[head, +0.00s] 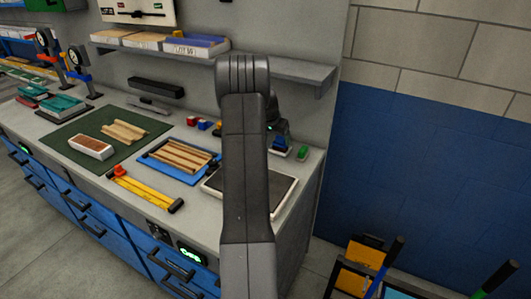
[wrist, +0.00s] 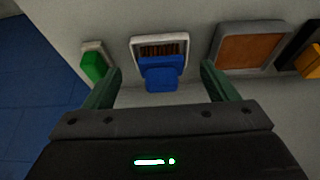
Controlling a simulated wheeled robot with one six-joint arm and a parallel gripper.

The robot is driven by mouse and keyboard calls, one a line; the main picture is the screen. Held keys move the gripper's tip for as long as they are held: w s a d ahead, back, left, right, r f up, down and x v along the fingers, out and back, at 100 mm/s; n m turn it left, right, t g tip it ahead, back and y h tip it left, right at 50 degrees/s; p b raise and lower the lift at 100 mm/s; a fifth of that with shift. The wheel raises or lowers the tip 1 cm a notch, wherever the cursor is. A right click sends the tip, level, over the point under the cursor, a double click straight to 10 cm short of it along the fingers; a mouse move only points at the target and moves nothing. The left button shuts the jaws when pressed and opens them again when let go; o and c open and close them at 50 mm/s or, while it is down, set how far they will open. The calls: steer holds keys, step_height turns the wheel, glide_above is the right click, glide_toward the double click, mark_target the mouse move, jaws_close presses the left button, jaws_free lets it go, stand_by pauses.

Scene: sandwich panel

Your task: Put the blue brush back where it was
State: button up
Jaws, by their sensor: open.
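The blue brush (wrist: 161,75) lies at a white-rimmed tray (wrist: 134,46) in the wrist view. Brown slats or bristles show in the tray above the blue part; I cannot tell whether they belong to the brush. My gripper (wrist: 160,66) is open, with its two green fingers apart on either side of the brush. I cannot tell whether either finger touches it. In the head view my arm hides much of this spot; a small blue piece (head: 280,152) shows just right of the arm, near the bench's right end.
A green block (wrist: 93,66) in a pale holder stands left of the brush, and a brown pad in a grey frame (wrist: 252,48) stands right. In the head view a dark white-rimmed tray (head: 284,191) lies partly behind my arm. A shelf (head: 290,70) overhangs the bench.

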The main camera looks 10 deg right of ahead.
steer(key=s+a+b, duration=0.1)
steer(key=s, duration=0.1)
steer(key=s+a, duration=0.2)
steer(key=s+a+b, duration=0.1)
steer(key=s, duration=0.2)
steer(key=shift+s+a+b, duration=0.1)
steer(key=shift+a+b, duration=0.2)
steer(key=shift+a, duration=0.1)
